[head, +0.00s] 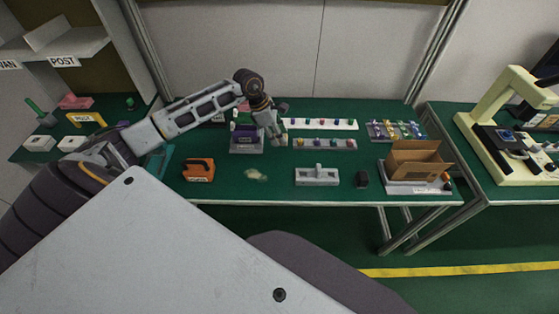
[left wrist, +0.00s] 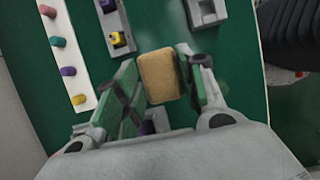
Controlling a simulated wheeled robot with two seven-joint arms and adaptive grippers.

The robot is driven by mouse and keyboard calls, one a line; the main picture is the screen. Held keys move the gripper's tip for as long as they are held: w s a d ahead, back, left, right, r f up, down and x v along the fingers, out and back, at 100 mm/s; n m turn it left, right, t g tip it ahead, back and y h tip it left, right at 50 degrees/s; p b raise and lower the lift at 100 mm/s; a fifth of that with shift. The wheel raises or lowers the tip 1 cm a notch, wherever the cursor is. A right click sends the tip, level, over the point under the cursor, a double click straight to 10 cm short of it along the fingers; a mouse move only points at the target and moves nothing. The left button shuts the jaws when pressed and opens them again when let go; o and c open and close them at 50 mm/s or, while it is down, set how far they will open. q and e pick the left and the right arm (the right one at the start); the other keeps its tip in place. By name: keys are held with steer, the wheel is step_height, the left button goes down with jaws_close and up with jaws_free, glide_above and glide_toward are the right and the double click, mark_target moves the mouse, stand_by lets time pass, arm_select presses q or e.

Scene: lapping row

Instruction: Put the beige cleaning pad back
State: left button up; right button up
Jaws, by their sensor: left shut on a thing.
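The beige cleaning pad (left wrist: 159,76) is a small tan block with rounded corners. In the left wrist view it sits between the two green-padded fingers of my left gripper (left wrist: 163,84), which is shut on it. In the head view my left gripper (head: 274,134) points down over the green bench, beside a grey stand with a purple block (head: 245,132). I cannot make out the pad there. How high it is above the bench is hard to tell. My right gripper is not in view.
On the green bench (head: 223,184) stand an orange box (head: 199,169), a grey fixture (head: 317,176) and an open cardboard box (head: 414,161). A white strip of coloured pegs (head: 323,124) lies behind. A pale smear (head: 256,175) marks the bench front.

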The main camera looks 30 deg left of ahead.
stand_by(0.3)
arm_select(q)
steer(key=shift+f, duration=0.4)
step_height(320, 180, down, 4)
steer(key=shift+f+p, duration=0.1)
steer(key=shift+p, duration=0.2)
steer(key=shift+f, duration=0.55)
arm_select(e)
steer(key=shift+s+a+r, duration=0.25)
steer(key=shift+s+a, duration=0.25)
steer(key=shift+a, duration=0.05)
arm_select(q)
steer(key=shift+f, duration=0.1)
steer(key=shift+f, duration=1.85)
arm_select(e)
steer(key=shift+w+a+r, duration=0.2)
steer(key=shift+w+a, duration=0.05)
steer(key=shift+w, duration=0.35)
